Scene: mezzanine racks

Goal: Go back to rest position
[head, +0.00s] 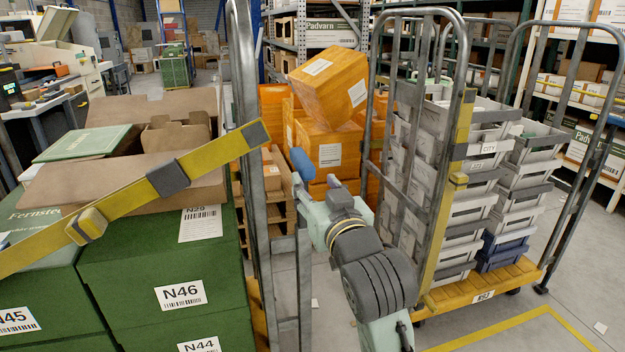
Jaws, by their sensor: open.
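My arm (376,284) rises from the bottom edge, right of centre, in the head view. Its pale green links and dark joints reach up and left to a blue part near the middle. The arm stands in front of the gap between two metal-framed cage trolleys. It hides part of the floor and the lower part of the orange boxes behind it.
Green boxes (165,262) and open brown cartons fill the left, with a yellow strap (130,203) across them. Orange boxes (331,85) are stacked behind, the top one tilted. Right, a trolley with a yellow base (520,279) carries grey trays (470,208).

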